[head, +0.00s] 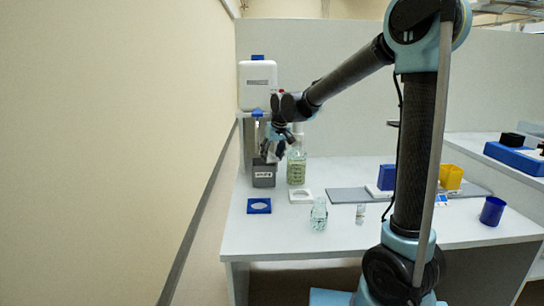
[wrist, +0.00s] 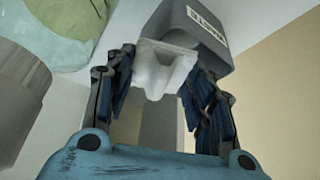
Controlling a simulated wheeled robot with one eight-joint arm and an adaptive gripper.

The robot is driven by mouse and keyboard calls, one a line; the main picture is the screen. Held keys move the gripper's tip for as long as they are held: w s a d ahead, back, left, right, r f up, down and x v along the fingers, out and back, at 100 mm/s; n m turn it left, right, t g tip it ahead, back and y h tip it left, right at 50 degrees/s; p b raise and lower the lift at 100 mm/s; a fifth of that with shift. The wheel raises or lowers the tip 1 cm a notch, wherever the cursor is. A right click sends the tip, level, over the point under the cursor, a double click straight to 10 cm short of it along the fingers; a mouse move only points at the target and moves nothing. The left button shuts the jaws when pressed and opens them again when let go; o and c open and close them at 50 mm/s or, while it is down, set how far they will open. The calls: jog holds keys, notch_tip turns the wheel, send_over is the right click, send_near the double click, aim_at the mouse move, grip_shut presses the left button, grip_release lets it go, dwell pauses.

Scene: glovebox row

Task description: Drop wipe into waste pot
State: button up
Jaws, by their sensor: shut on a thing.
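The waste pot (head: 264,178) is a dark grey, square-sided pot with a white label, standing at the left end of the bench near the wall. It also shows at the top of the wrist view (wrist: 191,20), its label partly readable. My gripper (head: 273,153) is at the pot's top, pointing down. In the wrist view my gripper (wrist: 160,78) is shut on the white, folded wipe (wrist: 163,70), which overlaps the pot's edge in the picture. I cannot tell whether the wipe is inside the rim. The wipe is hard to make out in the head view.
A glass bottle (head: 297,168) stands close right of the pot. A white canister (head: 258,84) is behind and above. A blue holder (head: 259,206), white holder (head: 300,196), flask (head: 319,214) and small vial (head: 360,214) are in front. A blue cup (head: 492,211) stands far right.

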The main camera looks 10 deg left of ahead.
jog(key=shift+f, duration=0.3)
jog(key=o, duration=0.5)
jog(key=shift+r, duration=0.35)
jog(key=v, duration=1.2)
jog(key=shift+d, duration=0.1)
jog(key=shift+f, duration=0.1)
